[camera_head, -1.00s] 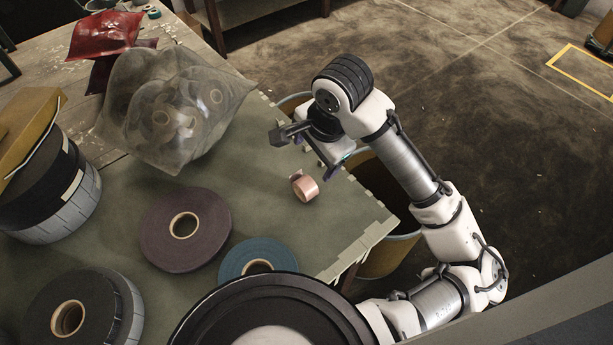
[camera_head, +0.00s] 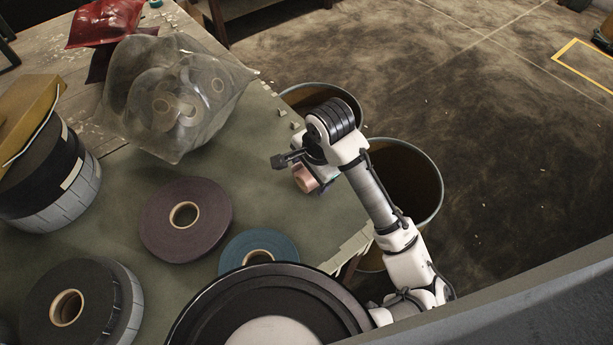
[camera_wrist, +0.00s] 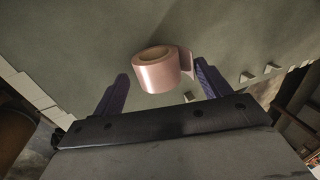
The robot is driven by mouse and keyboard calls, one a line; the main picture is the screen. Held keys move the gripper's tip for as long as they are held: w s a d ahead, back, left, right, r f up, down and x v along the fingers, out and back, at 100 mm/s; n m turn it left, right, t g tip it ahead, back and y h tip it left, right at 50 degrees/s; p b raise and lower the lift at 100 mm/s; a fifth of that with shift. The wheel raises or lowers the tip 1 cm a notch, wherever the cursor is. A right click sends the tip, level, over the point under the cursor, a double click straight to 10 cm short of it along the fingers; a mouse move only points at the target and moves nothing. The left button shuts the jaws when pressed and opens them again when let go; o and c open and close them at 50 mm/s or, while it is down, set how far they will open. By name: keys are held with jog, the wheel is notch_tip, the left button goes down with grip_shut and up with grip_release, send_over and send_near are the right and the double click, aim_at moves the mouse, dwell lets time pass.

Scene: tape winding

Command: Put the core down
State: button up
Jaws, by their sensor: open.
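A small pink tape roll on a core (camera_head: 303,179) is at the right part of the green table mat (camera_head: 265,150), partly hidden by my wrist in the head view. In the wrist view the pink roll (camera_wrist: 160,73) shows its round core opening and a loose tape end at its right. My gripper (camera_wrist: 161,78) is open, with one dark finger on each side of the roll. The roll lies between and slightly beyond the fingertips. I cannot tell whether either finger touches it. In the head view the fingers are mostly hidden behind my wrist.
A purple roll (camera_head: 215,232), a blue roll (camera_head: 285,243) and large black rolls (camera_head: 42,307) lie on the left and front. A clear bag of rolls (camera_head: 150,115) and a red bag (camera_head: 105,20) are behind. Bins (camera_head: 438,205) stand beyond the table's right edge.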

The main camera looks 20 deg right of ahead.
jog(key=shift+w+f, duration=0.15)
jog(key=shift+f, duration=0.55)
jog(key=shift+c, duration=0.3)
jog(key=c, duration=1.1)
jog(key=shift+o, duration=0.2)
jog(key=shift+r, duration=0.15)
jog(key=w+a+r+p+v, duration=0.1)
jog(key=w+v, duration=0.1)
jog(key=v, duration=0.7)
jog(key=w+a+p+v, duration=0.1)
jog(key=w+v, duration=0.1)
jog(key=v, duration=0.8)
jog(key=b+x, duration=0.4)
jog(key=b, duration=0.1)
jog(key=shift+s+d+f, duration=0.3)
jog(key=shift+f, duration=0.15)
